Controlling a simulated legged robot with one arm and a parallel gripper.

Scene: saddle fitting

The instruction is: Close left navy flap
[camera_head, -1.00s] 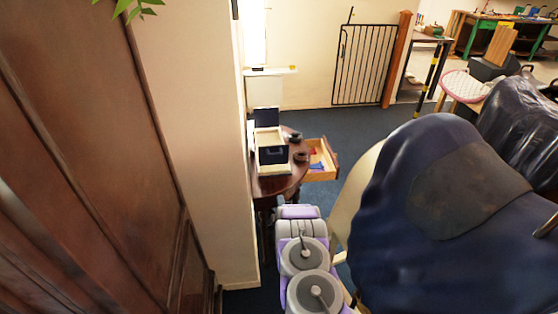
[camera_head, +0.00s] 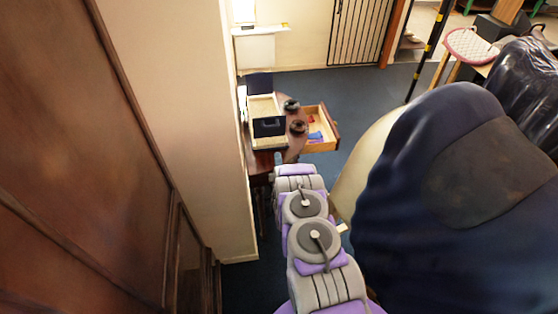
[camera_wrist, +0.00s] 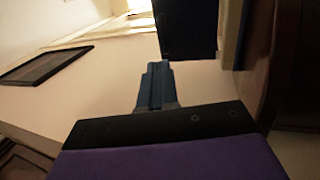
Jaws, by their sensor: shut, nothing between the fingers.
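I cannot tell which is the left flap. In the wrist view my gripper (camera_wrist: 156,68) has its blue fingers together, empty. A dark navy panel (camera_wrist: 187,28) stands just beyond the fingertips and to their right. I cannot tell if they touch. In the head view my arm hides the gripper.
An open drawer (camera_head: 320,130) with red and blue items juts right from the table (camera_head: 290,152). Two small dark objects stand beside the box. A wall (camera_head: 180,110) is close on the left; a large navy saddle-like form (camera_head: 400,230) fills the right.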

